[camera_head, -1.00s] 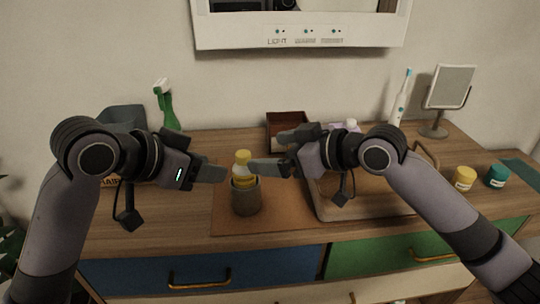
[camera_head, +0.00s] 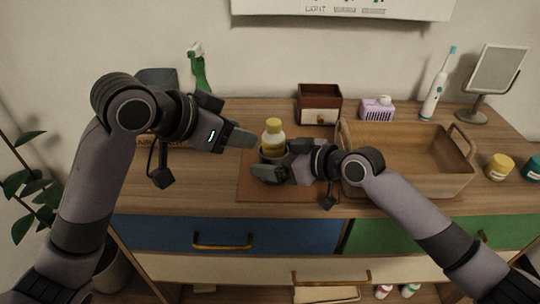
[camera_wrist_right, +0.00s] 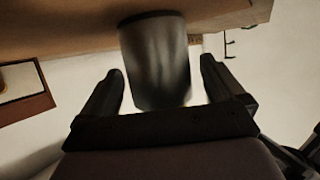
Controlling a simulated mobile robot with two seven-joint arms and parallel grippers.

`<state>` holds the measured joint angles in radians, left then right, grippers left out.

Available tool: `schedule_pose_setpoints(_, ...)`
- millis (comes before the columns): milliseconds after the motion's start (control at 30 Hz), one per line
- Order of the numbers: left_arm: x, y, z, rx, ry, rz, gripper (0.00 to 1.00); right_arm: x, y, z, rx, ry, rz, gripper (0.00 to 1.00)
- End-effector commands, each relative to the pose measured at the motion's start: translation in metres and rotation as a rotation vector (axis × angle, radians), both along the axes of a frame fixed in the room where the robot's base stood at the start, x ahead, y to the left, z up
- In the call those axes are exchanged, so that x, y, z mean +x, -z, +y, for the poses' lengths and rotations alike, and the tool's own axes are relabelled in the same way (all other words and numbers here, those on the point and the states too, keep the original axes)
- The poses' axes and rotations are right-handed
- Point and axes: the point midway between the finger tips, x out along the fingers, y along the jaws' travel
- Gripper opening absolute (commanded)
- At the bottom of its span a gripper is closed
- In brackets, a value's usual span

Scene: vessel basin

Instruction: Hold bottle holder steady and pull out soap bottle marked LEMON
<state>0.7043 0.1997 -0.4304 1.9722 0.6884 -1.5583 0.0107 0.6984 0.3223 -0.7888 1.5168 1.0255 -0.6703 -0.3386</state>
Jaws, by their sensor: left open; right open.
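The soap bottle (camera_head: 273,138) has a yellow cap and yellowish body; its label is too small to read. It stands upright in the dark grey bottle holder, which my right gripper mostly hides in the head view. In the right wrist view the holder (camera_wrist_right: 156,62) is a smooth cylinder between the two fingers. My right gripper (camera_head: 262,174) is open around it, with a visible gap at the right finger. My left gripper (camera_head: 246,139) is open, its fingertips just left of the bottle at about the height of its upper body.
A brown mat (camera_head: 255,194) lies under the holder. A wooden tray (camera_head: 405,180) is close on the right. A small drawer box (camera_head: 319,103) and a purple tissue box (camera_head: 377,108) stand behind. A green spray bottle (camera_head: 198,70) stands behind my left arm.

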Motion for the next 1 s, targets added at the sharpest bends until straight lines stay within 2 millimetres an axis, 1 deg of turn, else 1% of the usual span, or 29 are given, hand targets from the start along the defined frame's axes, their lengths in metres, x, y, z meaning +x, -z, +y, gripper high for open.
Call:
schedule_pose_setpoints(100,0.000,0.000,0.000,0.000,0.000,0.000,0.43,0.006,0.004,0.008,0.000,0.000,0.000,0.96)
schedule_pose_setpoints(200,0.000,0.000,0.000,0.000,0.000,0.000,0.43,0.009,0.006,0.012,0.000,0.001,0.000,0.96)
schedule_pose_setpoints(567,0.000,0.000,0.000,0.000,0.000,0.000,0.43,0.010,0.007,0.015,-0.001,0.000,-0.001,0.96)
schedule_pose_setpoints(667,0.000,0.000,0.000,0.000,0.000,0.000,0.43,0.010,0.007,0.015,-0.001,0.001,-0.001,0.66)
schedule_pose_setpoints(700,0.000,0.000,0.000,0.000,0.000,0.000,0.43,0.010,0.007,0.014,-0.001,0.001,-0.001,0.53)
schedule_pose_setpoints(733,0.000,0.000,0.000,0.000,0.000,0.000,0.43,0.010,0.007,0.015,-0.001,0.001,-0.001,0.43)
schedule_pose_setpoints(767,0.000,0.000,0.000,0.000,0.000,0.000,0.43,0.010,0.007,0.014,-0.001,0.001,-0.001,0.38)
schedule_pose_setpoints(1000,0.000,0.000,0.000,0.000,0.000,0.000,0.43,0.010,0.007,0.014,-0.001,0.001,-0.001,0.38)
